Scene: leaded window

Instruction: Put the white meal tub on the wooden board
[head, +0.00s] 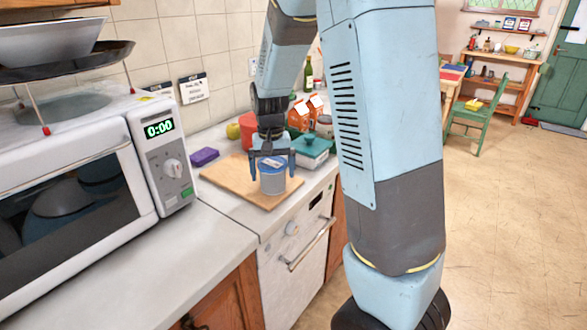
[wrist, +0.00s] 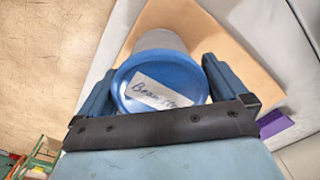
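A pale grey-white tub (head: 272,183) with a blue lid stands upright on the wooden board (head: 226,180), towards its right side. In the wrist view the blue lid (wrist: 185,78) carries a handwritten label that seems to begin "Bean"; the rest is hard to read. My gripper (head: 272,177) points down over the tub with one finger on each side. Narrow gaps seem to show between fingers and tub, so it looks open. In the wrist view my gripper (wrist: 160,75) straddles the lid. The board also shows in the wrist view (wrist: 240,65).
A purple block (head: 204,156) lies left of the board. A red container (head: 248,128), a yellow-green fruit (head: 233,131), orange-white cartons (head: 299,115) and a teal-lidded dish (head: 313,147) stand behind. A microwave (head: 160,150) is at left. The front-left counter (head: 150,260) is clear.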

